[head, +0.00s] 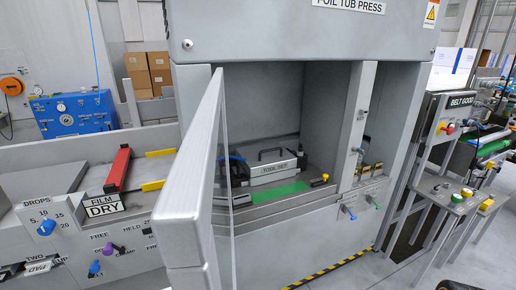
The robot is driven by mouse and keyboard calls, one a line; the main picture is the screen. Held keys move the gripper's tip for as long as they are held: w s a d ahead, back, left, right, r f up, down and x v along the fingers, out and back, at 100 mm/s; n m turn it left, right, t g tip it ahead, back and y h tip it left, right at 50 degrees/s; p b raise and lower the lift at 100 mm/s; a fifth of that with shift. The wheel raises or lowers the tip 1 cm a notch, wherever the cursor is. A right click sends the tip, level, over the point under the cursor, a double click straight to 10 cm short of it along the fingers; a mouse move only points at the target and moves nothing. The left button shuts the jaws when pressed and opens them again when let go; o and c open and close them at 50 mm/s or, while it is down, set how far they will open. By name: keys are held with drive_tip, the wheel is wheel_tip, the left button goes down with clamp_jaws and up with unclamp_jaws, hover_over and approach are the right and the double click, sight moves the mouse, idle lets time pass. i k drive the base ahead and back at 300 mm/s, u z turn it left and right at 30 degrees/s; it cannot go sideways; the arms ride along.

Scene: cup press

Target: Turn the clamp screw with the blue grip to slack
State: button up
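A small handle with a blue grip (349,214) sticks out from the lower front of the foil tub press (300,245), right of centre. A similar handle with a green grip (376,206) is just to its right. The small labels above them are too small to read, so I cannot tell their settings. Another blue grip (94,268) shows on the panel at the lower left, near the words FREE and HELD. My gripper does not show in the head view.
The press's clear door (221,170) stands open toward me, its thick grey frame in the left centre. A tool set (273,170) sits inside the press. A stand with buttons (455,198) is at the right. Some floor shows before the press.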

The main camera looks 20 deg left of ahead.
sight(238, 175)
drive_tip(key=u, duration=0.25)
drive_tip(key=i, duration=1.15)
drive_tip(key=u, duration=0.55)
